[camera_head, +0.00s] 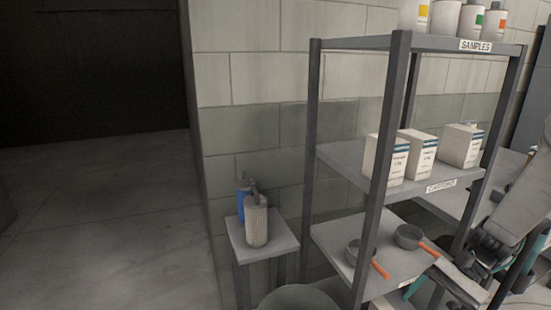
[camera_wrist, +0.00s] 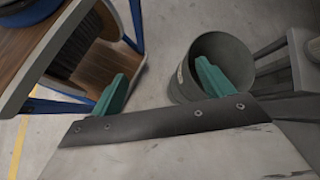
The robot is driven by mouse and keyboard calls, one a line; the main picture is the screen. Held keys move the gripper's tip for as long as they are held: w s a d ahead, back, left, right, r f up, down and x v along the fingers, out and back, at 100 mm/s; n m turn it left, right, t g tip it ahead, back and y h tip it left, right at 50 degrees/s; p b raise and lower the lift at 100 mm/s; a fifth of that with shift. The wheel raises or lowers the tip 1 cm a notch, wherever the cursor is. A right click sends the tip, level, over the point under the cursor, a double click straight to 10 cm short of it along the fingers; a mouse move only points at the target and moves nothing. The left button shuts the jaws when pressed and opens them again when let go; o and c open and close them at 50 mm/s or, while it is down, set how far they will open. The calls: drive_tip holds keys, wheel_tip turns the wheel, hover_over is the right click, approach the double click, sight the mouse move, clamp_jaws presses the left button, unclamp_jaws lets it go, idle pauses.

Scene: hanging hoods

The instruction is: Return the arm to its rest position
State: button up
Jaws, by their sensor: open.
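My gripper (camera_wrist: 160,72) shows in the wrist view as two teal fingers set wide apart, open, with nothing between them. The floor lies beyond the fingers. In the head view my grey arm comes in at the right edge, in front of the right side of the shelf rack (camera_head: 400,100). Teal parts show low at the right there, but the fingertips are hard to make out.
A small table (camera_head: 262,240) bears two bottles. In the wrist view a grey bin (camera_wrist: 185,80) stands near the right finger, and a blue-framed wooden unit (camera_wrist: 115,70) stands left.

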drive_tip(key=s+a+r+n+t+h, duration=0.2)
drive_tip(key=s+a+r+n+h, duration=0.1)
drive_tip(key=s+r, duration=0.4)
drive_tip(key=s+a+r+n+t+h, duration=0.2)
drive_tip(key=s+r+n+h, duration=0.4)
drive_tip(key=r, duration=0.6)
drive_tip(key=shift+s+a+r+n+t, duration=0.35)
drive_tip(key=shift+s+a+t, duration=0.1)
drive_tip(key=shift+a, duration=0.1)
